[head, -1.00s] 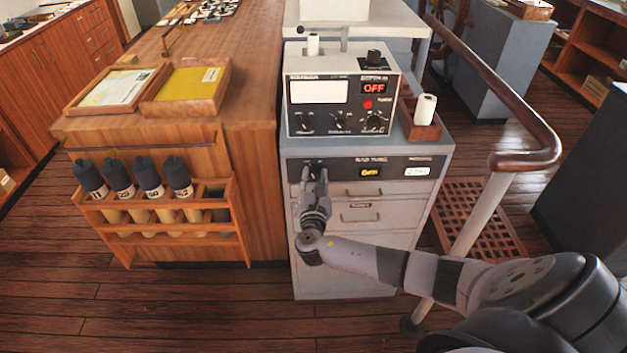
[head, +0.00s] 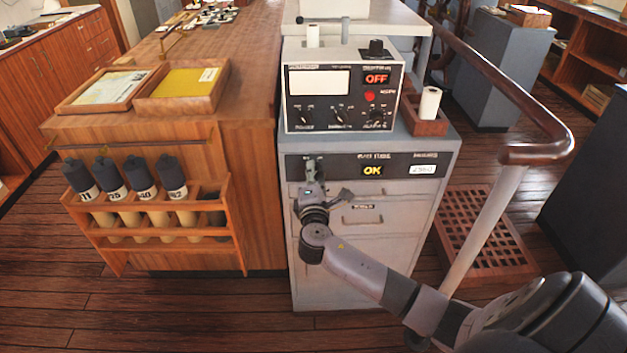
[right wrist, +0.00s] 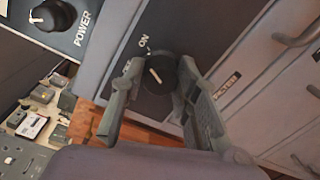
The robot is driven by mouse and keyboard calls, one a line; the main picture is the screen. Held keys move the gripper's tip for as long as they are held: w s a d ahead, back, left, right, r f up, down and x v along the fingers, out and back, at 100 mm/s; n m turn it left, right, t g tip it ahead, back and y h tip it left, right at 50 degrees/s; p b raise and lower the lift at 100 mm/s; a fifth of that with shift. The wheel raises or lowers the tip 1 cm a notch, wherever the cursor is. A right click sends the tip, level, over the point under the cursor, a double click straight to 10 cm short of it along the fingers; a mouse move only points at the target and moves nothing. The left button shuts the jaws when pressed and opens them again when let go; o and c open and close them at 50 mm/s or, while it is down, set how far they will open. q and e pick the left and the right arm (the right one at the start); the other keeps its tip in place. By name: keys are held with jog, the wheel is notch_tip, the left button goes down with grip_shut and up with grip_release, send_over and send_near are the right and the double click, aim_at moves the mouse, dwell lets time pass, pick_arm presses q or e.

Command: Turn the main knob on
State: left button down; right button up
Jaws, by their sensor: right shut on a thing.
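The main knob (right wrist: 158,76) is a black round knob with a white pointer line, on the dark panel (head: 338,167) of the grey cabinet. In the right wrist view it sits between the fingers of my right gripper (right wrist: 160,98), which is shut on it. The word ON stands by the knob; another label is partly hidden by a finger. The white line slants toward these labels; I cannot tell exactly which it meets. In the head view my right gripper (head: 311,170) covers most of the knob. My left gripper is not in view.
A wooden rack (head: 165,240) of dark-capped tubes is at left; a handrail (head: 535,152) is at right.

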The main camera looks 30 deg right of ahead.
jog(key=shift+m, duration=0.5)
jog(key=o, duration=1.2)
jog(key=shift+d, duration=0.1)
jog(key=shift+c, duration=0.2)
jog(key=v, duration=1.2)
